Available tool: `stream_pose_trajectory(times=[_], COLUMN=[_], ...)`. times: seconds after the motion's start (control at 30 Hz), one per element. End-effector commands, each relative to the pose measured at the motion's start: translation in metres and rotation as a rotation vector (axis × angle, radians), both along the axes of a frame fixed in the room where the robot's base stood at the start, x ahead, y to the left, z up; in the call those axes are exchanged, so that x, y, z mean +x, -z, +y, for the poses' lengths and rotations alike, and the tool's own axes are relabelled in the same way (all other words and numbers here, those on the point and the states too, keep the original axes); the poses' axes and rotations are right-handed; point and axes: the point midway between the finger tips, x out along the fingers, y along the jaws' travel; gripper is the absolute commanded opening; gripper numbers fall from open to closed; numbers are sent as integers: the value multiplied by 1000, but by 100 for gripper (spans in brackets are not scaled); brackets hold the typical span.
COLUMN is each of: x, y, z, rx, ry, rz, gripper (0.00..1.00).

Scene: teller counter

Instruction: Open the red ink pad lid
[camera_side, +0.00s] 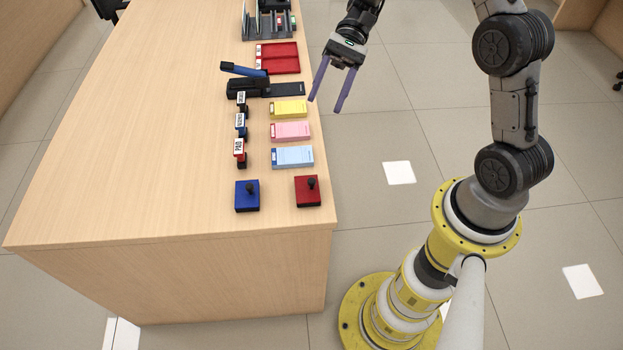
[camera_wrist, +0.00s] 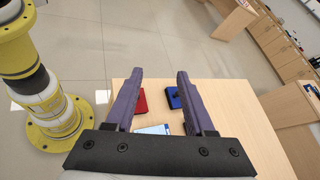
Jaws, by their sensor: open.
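The red ink pad (camera_side: 308,191) sits near the front right corner of the counter. Its lid is on and has a dark knob on top. In the wrist view the red pad (camera_wrist: 142,101) shows partly behind one finger. A blue ink pad (camera_side: 247,196) with a similar knob stands to its left; it also shows in the wrist view (camera_wrist: 174,97). My gripper (camera_side: 325,106) is open and empty, with purple fingers. It is beyond the counter's right edge in the side view, well apart from the red pad.
Blue, pink and yellow pads of slips (camera_side: 291,132) lie in a column behind the red pad. Several stamps (camera_side: 240,148), a black stapler-like tool (camera_side: 245,86), red trays (camera_side: 279,57) and a grey organizer (camera_side: 268,24) stand further back. The counter's left side (camera_side: 130,170) is clear.

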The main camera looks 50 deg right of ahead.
Motion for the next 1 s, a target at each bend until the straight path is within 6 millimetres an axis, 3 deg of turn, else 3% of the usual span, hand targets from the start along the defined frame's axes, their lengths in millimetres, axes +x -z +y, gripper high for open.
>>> stream_pose_trajectory(times=[0.03, 0.23, 0.4, 0.5, 0.63, 0.77, 1.0], x=[6, 16, 5, -8, -18, -20, -20], y=[20, 89, 149, 173, 188, 189, 188], z=[-9, -36, -52, -56, -58, -57, -21], rx=[45, 205, 303, 340, 371, 378, 376], ry=[39, 184, 288, 323, 353, 364, 360], rz=[54, 222, 345, 403, 447, 450, 450], gripper=[54, 54, 54, 54, 54, 54, 54])
